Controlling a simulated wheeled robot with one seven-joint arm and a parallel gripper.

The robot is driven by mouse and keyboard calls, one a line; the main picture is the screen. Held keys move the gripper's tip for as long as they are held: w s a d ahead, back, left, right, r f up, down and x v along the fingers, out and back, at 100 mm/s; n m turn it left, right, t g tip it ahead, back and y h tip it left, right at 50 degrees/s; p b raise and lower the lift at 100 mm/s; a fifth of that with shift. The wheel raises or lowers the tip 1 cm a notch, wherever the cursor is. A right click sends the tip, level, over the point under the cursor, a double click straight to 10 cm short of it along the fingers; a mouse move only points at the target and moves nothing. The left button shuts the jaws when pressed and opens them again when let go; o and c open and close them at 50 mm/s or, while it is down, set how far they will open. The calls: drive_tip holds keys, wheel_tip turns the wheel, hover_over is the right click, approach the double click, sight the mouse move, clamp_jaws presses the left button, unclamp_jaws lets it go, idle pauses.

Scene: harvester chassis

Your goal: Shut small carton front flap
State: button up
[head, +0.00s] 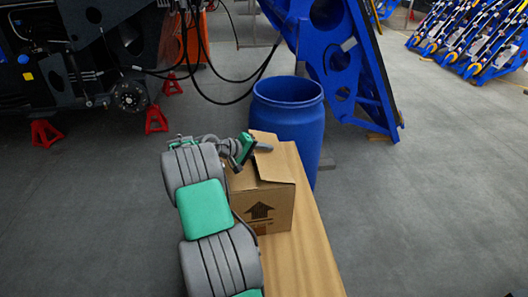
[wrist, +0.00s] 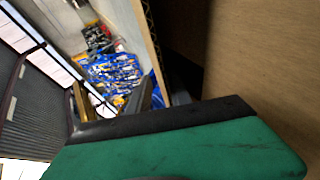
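A small brown carton (head: 268,204) with a black up-arrow print stands on a wooden bench. In the head view one flap (head: 264,139) stands up at its far side, and another flap (head: 277,167) lies across the right part of its top. My gripper (head: 262,147) is at the carton's upper far-left side, close to the flaps; I cannot tell whether it touches them. My arm hides the carton's left side. In the wrist view a brown cardboard-like surface (wrist: 270,70) fills the right, close to the green gripper body. Both fingers cannot be made out clearly, so their opening is unclear.
The narrow wooden bench (head: 300,262) runs toward me under the carton. A blue barrel (head: 288,113) stands just behind it. A blue steel frame (head: 350,65) and a dark chassis (head: 75,65) on red stands (head: 156,119) lie beyond.

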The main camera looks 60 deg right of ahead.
drive_tip(key=shift+w+r, duration=0.1)
drive_tip(key=b+v, duration=0.1)
drive_tip(key=v, duration=0.6)
drive_tip(key=shift+a+b, duration=0.1)
drive_tip(key=shift+b, duration=0.3)
drive_tip(key=shift+a+r, duration=0.15)
drive_tip(key=shift+a, duration=0.1)
drive_tip(key=shift+c, duration=0.5)
